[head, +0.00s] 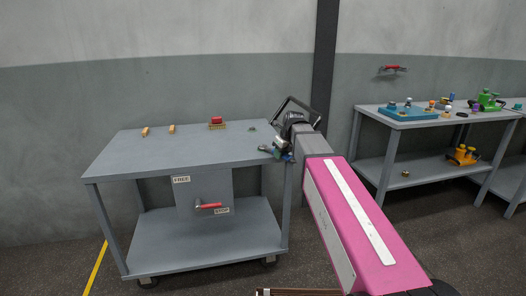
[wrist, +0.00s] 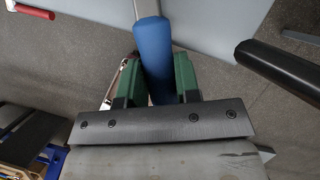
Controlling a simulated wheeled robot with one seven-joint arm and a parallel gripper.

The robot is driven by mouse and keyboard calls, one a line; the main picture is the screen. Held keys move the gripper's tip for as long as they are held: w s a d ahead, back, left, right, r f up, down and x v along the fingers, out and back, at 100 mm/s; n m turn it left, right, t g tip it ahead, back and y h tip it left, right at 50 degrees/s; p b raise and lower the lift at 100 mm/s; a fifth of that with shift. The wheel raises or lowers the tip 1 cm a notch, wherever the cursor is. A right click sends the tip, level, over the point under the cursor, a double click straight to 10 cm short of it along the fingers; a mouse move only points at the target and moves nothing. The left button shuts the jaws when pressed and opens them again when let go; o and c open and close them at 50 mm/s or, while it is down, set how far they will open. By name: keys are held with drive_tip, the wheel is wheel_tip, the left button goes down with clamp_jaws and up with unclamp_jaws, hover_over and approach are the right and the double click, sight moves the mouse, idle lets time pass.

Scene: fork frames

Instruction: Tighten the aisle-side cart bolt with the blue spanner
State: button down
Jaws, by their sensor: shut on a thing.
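My gripper (wrist: 158,85) has green fingers shut on the blue handle of the blue spanner (wrist: 152,45). The spanner's metal shank runs up out of the top of the wrist view, so its jaw end is hidden there. In the head view my gripper (head: 277,151) is at the right front corner of the grey cart (head: 190,152), close to its top edge. The spanner is too small there to make out its jaw. I cannot pick out the aisle-side bolt for certain in either view.
On the cart top lie two small wooden pieces (head: 145,131), a red-topped block (head: 217,121) and a small dark fitting (head: 251,129). A red lever (head: 208,206) sits on the front panel between FREE and STOP labels. A workbench (head: 420,122) with several tools stands right.

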drive_tip(key=shift+w+d+n, duration=0.45)
drive_tip(key=shift+w+n, duration=0.1)
drive_tip(key=shift+n, duration=0.15)
idle(0.4)
drive_tip(key=c, duration=1.6)
unclamp_jaws()
clamp_jaws()
drive_tip(key=shift+c, duration=1)
unclamp_jaws()
clamp_jaws()
drive_tip(key=shift+w+d, duration=0.1)
drive_tip(key=shift+d, duration=0.15)
